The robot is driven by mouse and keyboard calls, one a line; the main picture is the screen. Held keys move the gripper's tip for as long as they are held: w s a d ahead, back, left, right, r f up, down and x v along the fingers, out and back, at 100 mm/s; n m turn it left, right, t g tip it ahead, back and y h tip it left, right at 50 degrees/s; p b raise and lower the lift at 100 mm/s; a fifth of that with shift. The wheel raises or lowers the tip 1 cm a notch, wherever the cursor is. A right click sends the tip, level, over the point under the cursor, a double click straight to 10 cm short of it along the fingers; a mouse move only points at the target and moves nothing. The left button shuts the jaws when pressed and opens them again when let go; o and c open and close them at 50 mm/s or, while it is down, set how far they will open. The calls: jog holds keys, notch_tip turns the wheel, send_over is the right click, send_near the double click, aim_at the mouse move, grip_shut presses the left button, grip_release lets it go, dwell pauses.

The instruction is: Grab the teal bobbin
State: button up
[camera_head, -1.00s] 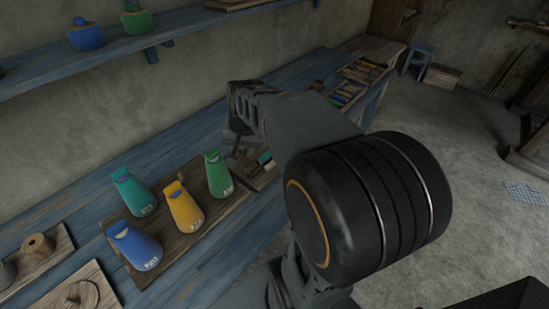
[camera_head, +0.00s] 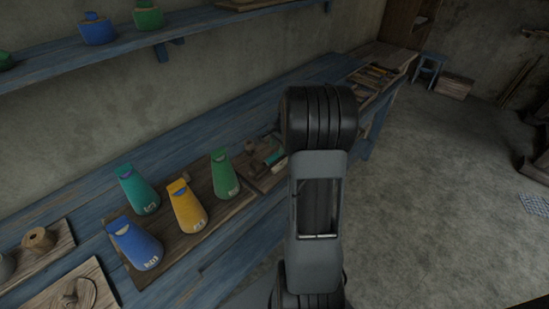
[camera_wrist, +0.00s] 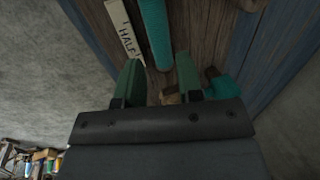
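In the wrist view a long teal ribbed cylinder (camera_wrist: 156,32), which looks like the teal bobbin, lies on a brown wooden board (camera_wrist: 195,30). My gripper (camera_wrist: 158,65) is open. Its two green fingers point at the board, and the cylinder's near end shows in the gap between the fingertips. I cannot tell whether the fingers are level with it or above it. A second, shorter teal piece (camera_wrist: 229,89) with a brown end lies right of the fingers. In the head view a teal piece (camera_head: 273,158) shows on the board; my arm hides my gripper there.
A pale strip marked "HALF" (camera_wrist: 125,32) lies left of the cylinder. A shelf (camera_head: 50,65) runs above. Open floor is at right.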

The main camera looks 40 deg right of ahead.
aim_at(276, 155)
jog(key=shift+x, duration=2.8)
jog(key=shift+d, duration=0.1)
grip_shut()
jog(key=shift+r, duration=0.1)
